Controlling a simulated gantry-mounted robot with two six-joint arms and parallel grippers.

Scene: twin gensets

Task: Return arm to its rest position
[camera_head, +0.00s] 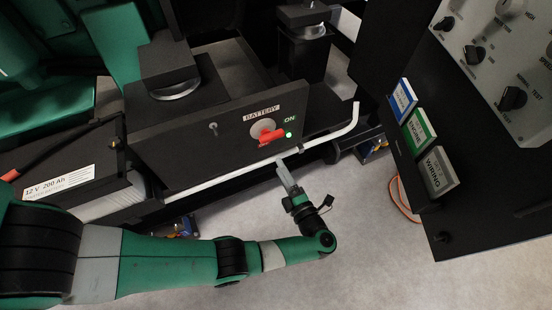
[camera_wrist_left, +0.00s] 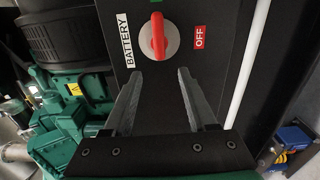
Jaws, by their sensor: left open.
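My left arm (camera_head: 150,260) reaches in from the lower left in the head view. Its gripper (camera_head: 281,163) is just below the battery panel (camera_head: 190,140), near the white rail. In the left wrist view the two grey fingers of the left gripper (camera_wrist_left: 158,74) are apart with nothing between them. My right gripper is not in view.
A white rail (camera_head: 335,138) runs along the panel's lower edge. A 12 V battery (camera_head: 75,185) stands at the left. A dark control cabinet (camera_head: 470,200) with blue, green and grey binders (camera_head: 418,130) stands at the right.

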